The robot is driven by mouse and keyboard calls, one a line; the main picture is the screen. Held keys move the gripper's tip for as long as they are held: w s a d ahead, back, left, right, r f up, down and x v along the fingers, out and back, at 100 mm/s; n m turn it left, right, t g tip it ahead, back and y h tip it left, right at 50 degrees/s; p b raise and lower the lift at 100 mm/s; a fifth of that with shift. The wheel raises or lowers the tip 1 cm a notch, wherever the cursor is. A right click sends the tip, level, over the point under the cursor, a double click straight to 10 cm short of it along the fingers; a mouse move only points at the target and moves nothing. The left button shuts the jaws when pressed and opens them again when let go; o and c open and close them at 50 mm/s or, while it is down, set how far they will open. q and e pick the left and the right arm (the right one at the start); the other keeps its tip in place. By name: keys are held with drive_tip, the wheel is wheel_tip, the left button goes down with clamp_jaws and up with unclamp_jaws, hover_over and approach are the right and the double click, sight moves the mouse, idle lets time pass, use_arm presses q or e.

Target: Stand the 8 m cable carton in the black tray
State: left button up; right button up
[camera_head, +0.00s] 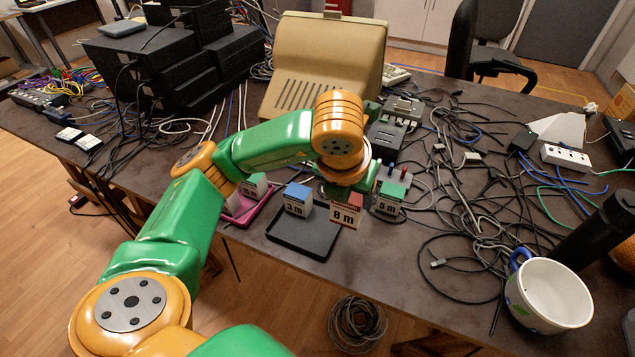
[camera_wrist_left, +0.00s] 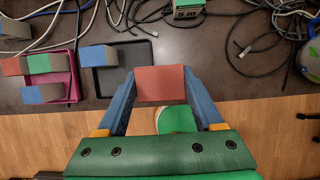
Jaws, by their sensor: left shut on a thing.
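The 8 m carton (camera_head: 345,214), white with a red top, is at the right side of the black tray (camera_head: 302,240). My left gripper (camera_head: 348,190) is shut on it from above. In the left wrist view the carton's red top (camera_wrist_left: 160,82) sits between the two blue fingers, to the right of the black tray (camera_wrist_left: 112,84). The carton looks upright; whether its base is clear of the table I cannot tell. The 3 m carton (camera_head: 298,199), blue-topped, stands at the back of the black tray. My right gripper is not in view.
The 5 m carton (camera_head: 390,198), green-topped, stands close on the right. A pink tray (camera_head: 240,215) with several cartons is on the left. The table's front edge runs just before the black tray. Cables and a white mug (camera_head: 549,295) lie to the right.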

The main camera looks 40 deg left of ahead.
use_arm(q)
drive_tip(key=w+a+f, duration=0.3)
drive_tip(key=a+f, duration=0.2)
drive_tip(key=shift+a+f, duration=0.25)
drive_tip(key=shift+a, duration=0.1)
drive_tip(key=f, duration=0.3)
drive_tip(key=a+f+p, duration=0.1)
drive_tip(key=shift+w+a+f, duration=0.1)
drive_tip(key=shift+w+f, duration=0.2)
drive_tip(key=shift+w, duration=0.05)
drive_tip(key=shift+f, duration=0.25)
drive_tip(key=o, duration=1.2)
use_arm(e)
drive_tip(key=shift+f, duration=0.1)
use_arm(q)
drive_tip(key=shift+r, duration=0.1)
drive_tip(key=shift+r, duration=0.3)
drive_tip(key=v, duration=1.1)
drive_tip(key=shift+s+r, duration=0.2)
drive_tip(key=shift+r, duration=0.1)
